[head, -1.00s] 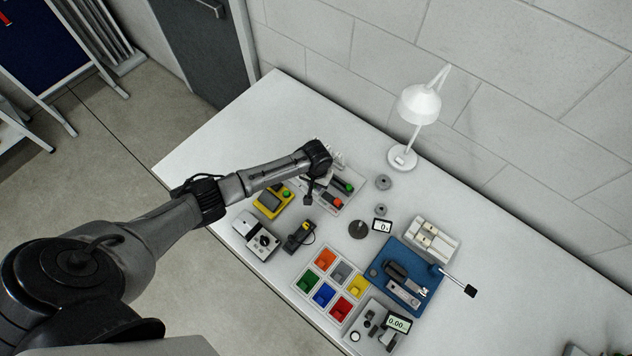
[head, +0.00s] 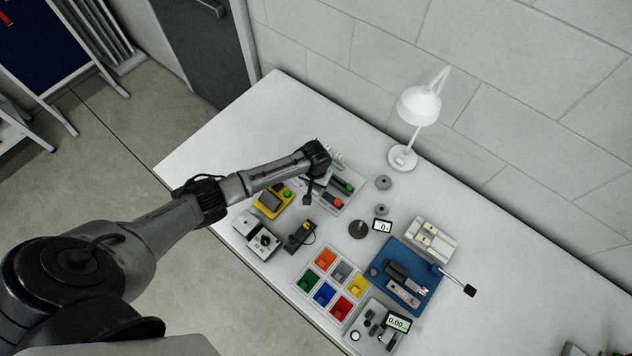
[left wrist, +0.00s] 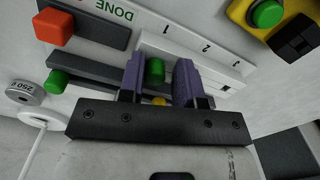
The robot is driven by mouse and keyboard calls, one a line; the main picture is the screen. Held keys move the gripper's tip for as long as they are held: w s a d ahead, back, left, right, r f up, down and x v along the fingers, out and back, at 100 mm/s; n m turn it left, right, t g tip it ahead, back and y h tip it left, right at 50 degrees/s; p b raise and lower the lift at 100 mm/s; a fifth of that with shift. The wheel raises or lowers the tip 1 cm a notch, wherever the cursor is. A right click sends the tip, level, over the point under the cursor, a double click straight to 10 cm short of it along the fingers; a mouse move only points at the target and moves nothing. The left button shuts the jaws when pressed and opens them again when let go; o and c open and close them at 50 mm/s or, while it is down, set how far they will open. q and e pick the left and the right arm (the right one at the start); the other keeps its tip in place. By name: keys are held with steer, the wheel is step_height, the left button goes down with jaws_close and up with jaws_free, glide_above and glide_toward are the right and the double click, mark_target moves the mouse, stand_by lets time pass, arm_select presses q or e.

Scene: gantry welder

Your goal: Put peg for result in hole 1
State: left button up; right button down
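My left gripper (left wrist: 160,80) shows two purple fingers standing apart on either side of a green peg (left wrist: 155,70). A narrow gap shows between the peg and the right finger. The peg stands at the white strip (left wrist: 205,68) marked 1, 2, 3, by the end with the 1; its foot is hidden. A dark opening (left wrist: 225,87) shows in the strip below the 3. A small yellow piece (left wrist: 160,101) shows low between the fingers. In the head view my left gripper (head: 309,190) is over the board at the table's far left. My right gripper is not seen.
A 250 g weight (left wrist: 25,92) and a yellow box (head: 273,201) are close by. A lamp (head: 404,157) stands behind; coloured bins (head: 322,291) lie farther right.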

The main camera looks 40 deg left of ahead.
arm_select(q)
steer(key=shift+o, duration=0.7)
steer(key=shift+d, duration=0.1)
steer(key=shift+o, duration=0.4)
steer(key=shift+d, duration=0.2)
steer(key=shift+r, duration=0.25)
step_height(320, 180, up, 13)
steer(key=p, duration=0.1)
steer(key=shift+r, duration=0.2)
